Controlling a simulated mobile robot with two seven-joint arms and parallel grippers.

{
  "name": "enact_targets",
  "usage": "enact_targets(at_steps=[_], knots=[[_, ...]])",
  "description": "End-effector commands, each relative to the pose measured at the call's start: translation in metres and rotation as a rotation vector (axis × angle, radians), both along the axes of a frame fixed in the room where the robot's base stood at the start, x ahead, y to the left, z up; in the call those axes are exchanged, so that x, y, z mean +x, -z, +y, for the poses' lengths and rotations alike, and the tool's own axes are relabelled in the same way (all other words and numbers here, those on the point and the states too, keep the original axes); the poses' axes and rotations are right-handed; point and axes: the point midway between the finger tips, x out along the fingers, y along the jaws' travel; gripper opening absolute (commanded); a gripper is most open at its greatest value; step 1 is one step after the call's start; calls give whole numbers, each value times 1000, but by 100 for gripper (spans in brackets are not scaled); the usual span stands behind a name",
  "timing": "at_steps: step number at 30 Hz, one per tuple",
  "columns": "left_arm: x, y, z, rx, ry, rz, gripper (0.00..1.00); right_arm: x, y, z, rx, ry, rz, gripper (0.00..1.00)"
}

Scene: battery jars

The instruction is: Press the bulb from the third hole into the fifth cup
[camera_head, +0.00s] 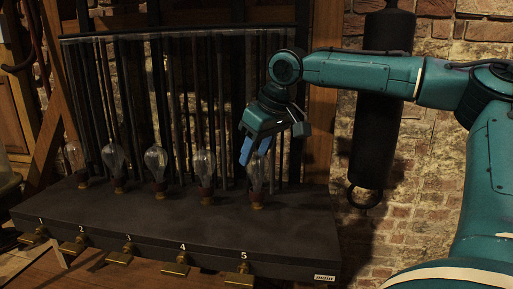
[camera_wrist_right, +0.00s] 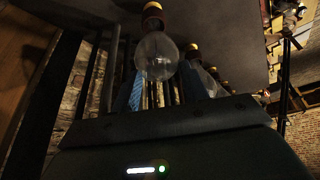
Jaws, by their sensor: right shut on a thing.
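My right gripper (camera_head: 258,150) is shut on a clear glass bulb (camera_head: 258,172) and points down over it, with its blue fingers at the glass. This bulb stands upright at the fifth place, and its dark red collar meets a small brass cup (camera_head: 258,206) on the dark board (camera_head: 150,222). I cannot tell how deep it sits. In the right wrist view the bulb (camera_wrist_right: 157,56) shows between the two blue fingers (camera_wrist_right: 159,92), with its red collar and brass end at the top. My left gripper is not in view.
Other bulbs stand upright along the board, at the first (camera_head: 75,158), second (camera_head: 115,162), third (camera_head: 157,164) and fourth (camera_head: 204,170) places. Brass knobs (camera_head: 240,275) line the front below the numbers. Dark upright rods rise behind, and a black cylinder (camera_head: 378,110) hangs at right.

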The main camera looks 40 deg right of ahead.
Motion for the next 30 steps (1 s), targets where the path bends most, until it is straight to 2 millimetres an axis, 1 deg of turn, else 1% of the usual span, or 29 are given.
enact_targets(at_steps=[4, 5, 13, 14, 20, 23, 26, 30], knots=[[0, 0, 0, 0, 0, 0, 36, 0, 0, 0, 0, 0, 0, 17], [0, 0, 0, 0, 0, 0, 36, 0, 0, 0, 0, 0, 0, 46], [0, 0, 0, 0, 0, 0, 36, 0, 0, 0, 0, 0, 0, 68], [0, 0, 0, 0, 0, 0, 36, 0, 0, 0, 0, 0, 0, 70], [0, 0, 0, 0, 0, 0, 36, 0, 0, 0, 0, 0, 0, 70], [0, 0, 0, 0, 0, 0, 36, -1, -4, 0, -1, 0, -1, 70], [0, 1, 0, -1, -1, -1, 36, -6, -15, 0, -1, 1, -5, 70], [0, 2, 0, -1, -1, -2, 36, -17, -42, -2, -1, 2, -6, 70]])
